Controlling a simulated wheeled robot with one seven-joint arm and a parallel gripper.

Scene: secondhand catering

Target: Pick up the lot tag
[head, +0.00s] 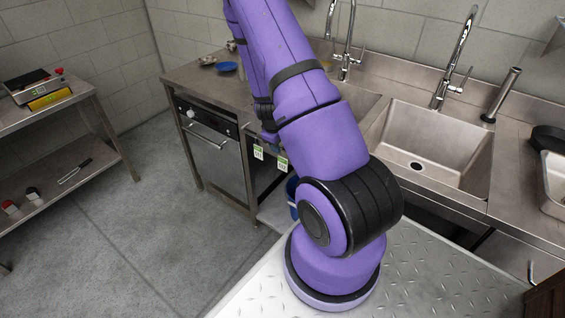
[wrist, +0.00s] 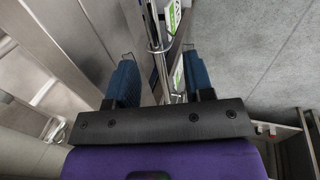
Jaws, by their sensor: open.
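Two white and green tags hang below the counter's front edge in the head view, a left one (head: 258,152) and a right one (head: 282,163). I cannot tell which is the lot tag. In the wrist view, one tag (wrist: 174,16) shows at the top and another (wrist: 178,76) lies lower, between the fingers and close to the right one. My gripper (wrist: 158,54) is open, its two blue fingers on either side of a thin metal rod. Nothing is visibly held. In the head view my arm hides most of the gripper.
The steel counter (head: 190,74) with a sink (head: 436,140) and taps runs along the wall. An undercounter appliance (head: 218,165) stands left of the tags. A blue bowl (head: 227,66) sits on the counter. A side table (head: 75,92) stands at left, with open floor between.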

